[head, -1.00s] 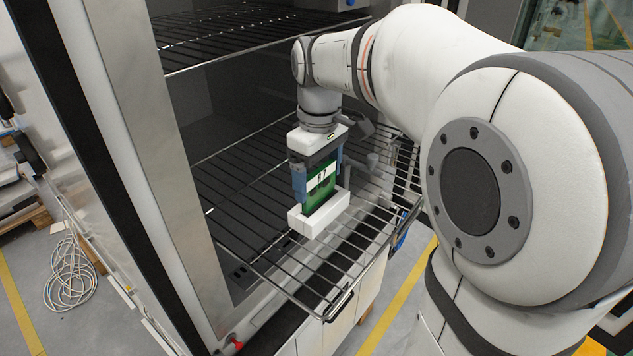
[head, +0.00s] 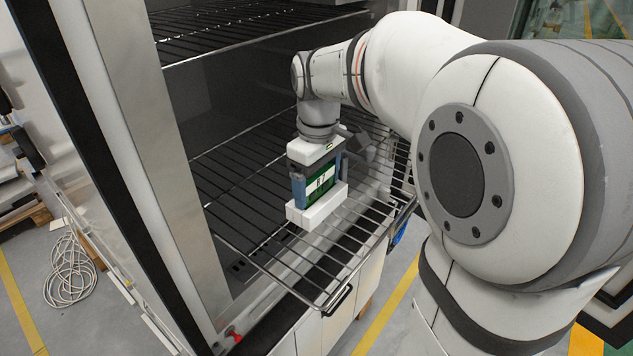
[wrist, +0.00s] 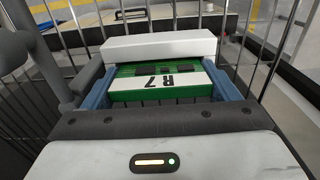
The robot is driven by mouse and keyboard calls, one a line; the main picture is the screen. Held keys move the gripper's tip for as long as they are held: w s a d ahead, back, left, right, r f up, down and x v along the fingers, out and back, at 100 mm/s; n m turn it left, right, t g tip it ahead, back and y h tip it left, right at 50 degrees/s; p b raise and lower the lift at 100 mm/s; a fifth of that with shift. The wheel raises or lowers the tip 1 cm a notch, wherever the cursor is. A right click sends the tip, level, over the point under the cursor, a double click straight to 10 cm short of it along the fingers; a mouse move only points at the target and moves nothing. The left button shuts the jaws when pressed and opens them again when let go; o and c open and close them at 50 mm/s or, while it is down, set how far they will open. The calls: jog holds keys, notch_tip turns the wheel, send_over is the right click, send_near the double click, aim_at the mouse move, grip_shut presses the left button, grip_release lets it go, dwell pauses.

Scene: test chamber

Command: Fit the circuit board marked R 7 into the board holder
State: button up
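The green circuit board (head: 322,188) has a white label, which reads R 7 in the wrist view (wrist: 160,82). It stands upright with its lower edge at the white board holder (head: 318,207); I cannot tell how deep it sits. The holder is a white block lying on the wire shelf, and shows behind the board in the wrist view (wrist: 160,46). My gripper (head: 318,183) is above the holder, pointing down, its blue fingers shut on the two side edges of the board. The fingertips are close to the holder's top.
The holder rests on a pulled-out wire shelf (head: 275,262) of an open cabinet. Another wire shelf (head: 250,30) is above, behind my arm. The cabinet's metal side wall (head: 150,140) stands to the left. The shelf around the holder is mostly clear.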

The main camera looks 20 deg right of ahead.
aim_at(317, 173)
jog(key=shift+o, duration=0.6)
jog(key=shift+s+f, duration=0.1)
jog(key=shift+f, duration=0.45)
jog(key=shift+r+p, duration=0.3)
jog(key=shift+r, duration=0.1)
notch_tip(317, 173, up, 13)
jog(key=shift+f, duration=0.1)
